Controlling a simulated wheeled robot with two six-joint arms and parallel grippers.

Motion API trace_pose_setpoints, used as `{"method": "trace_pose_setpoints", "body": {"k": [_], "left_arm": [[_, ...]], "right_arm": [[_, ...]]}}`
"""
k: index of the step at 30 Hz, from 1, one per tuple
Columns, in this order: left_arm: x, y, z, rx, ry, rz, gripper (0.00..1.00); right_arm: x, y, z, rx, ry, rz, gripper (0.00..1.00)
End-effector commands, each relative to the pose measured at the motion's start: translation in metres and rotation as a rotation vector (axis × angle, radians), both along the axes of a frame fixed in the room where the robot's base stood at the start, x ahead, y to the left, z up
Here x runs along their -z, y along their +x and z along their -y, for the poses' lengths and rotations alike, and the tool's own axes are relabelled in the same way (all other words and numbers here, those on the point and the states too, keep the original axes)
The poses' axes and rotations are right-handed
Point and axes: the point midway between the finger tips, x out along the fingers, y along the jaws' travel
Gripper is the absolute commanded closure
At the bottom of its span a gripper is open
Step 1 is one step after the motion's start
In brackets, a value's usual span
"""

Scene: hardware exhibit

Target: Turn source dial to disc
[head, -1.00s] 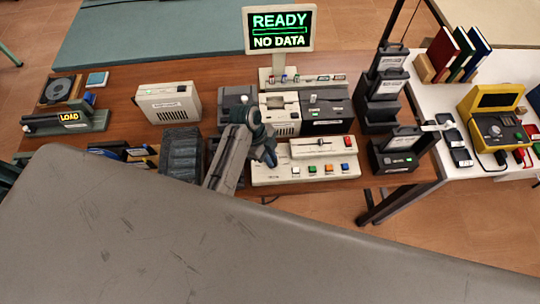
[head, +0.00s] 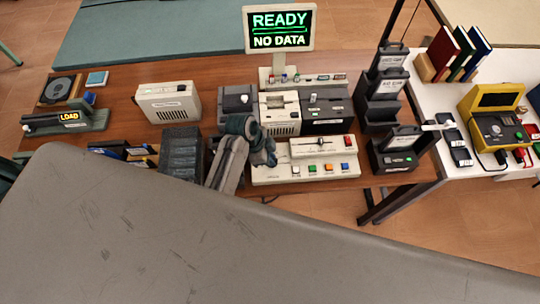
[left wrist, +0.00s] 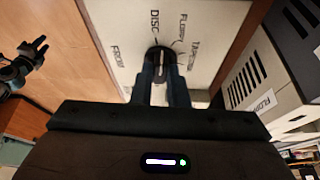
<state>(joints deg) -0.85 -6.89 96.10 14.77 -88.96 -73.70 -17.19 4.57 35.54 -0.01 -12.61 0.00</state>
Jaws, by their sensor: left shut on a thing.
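The source dial (left wrist: 160,66) is a dark round knob with a white line, on the pale control panel (left wrist: 120,45). The panel shows in the head view (head: 318,172) too, at the table's front edge. Labels DISC and FLOPPY are printed around the dial, with others too small to read surely. The white line runs nearly upright in the left wrist view, roughly towards DISC. My left gripper (left wrist: 160,84) is shut on the dial, one finger on each side. In the head view my left gripper (head: 270,157) hides the dial.
The monitor (head: 279,29) reads READY, NO DATA. Drive units (head: 325,115) stand right behind the panel, and a dark slotted rack (head: 181,153) stands left of my arm. A dark card stand (head: 393,150) is to the right. A dark gripper-like shape, apparently my right gripper (left wrist: 40,47), shows at the left.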

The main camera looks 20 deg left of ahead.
Motion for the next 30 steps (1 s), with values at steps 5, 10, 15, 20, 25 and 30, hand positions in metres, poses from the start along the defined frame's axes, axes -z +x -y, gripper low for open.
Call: {"method": "trace_pose_setpoints", "body": {"k": [5, 10, 15, 20, 25, 30], "left_arm": [[-0.0001, -0.0013, 0.0004, -0.121, 0.0, 0.0, 1.0], [-0.0004, -0.0014, 0.0008, -0.204, 0.0, 0.001, 1.0], [-0.0006, -0.0013, 0.0005, -0.254, 0.002, 0.001, 1.0], [-0.0004, -0.0015, 0.0004, -0.272, 0.002, 0.002, 1.0], [-0.0004, -0.0015, 0.0004, -0.276, 0.001, 0.001, 1.0], [-0.0004, -0.0014, 0.0003, -0.275, 0.002, 0.002, 1.0]], "right_arm": [[-0.0001, -0.0001, 0.0, 0.0, 0.0, 0.0, 0.64], [-0.0001, -0.0002, 0.0, 0.0, 0.0, 0.0, 0.64], [-0.0001, -0.0003, 0.0, 0.0, 0.0, 0.0, 0.64], [-0.0001, -0.0003, 0.0001, 0.0, 0.0, 0.0, 0.64], [-0.0001, -0.0003, 0.0001, 0.0, 0.0, 0.0, 0.64], [-0.0001, -0.0004, 0.0, 0.0, 0.0, -0.001, 0.64]]}}
